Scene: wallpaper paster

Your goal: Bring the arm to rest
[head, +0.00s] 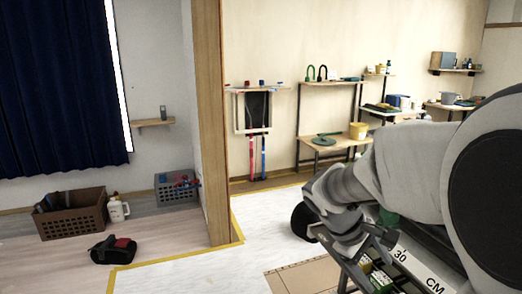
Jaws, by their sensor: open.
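My arm (400,178) is folded across the right side of the head view, grey-white with a large black round joint at the right edge. Its wrist end (333,192) bends downward. My gripper (347,238) is at the lower end of the wrist, with jaws open. Its fingertips are hard to make out against the things below, and I see nothing held in it.
A tray or case with green boxes (380,280) and a ruler marked CM (418,267) lies just below my arm. A brown board (303,277) is on the floor. A wooden post (213,130) stands left of centre. Wall shelves (330,142) are behind. Pale floor (265,232) is clear.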

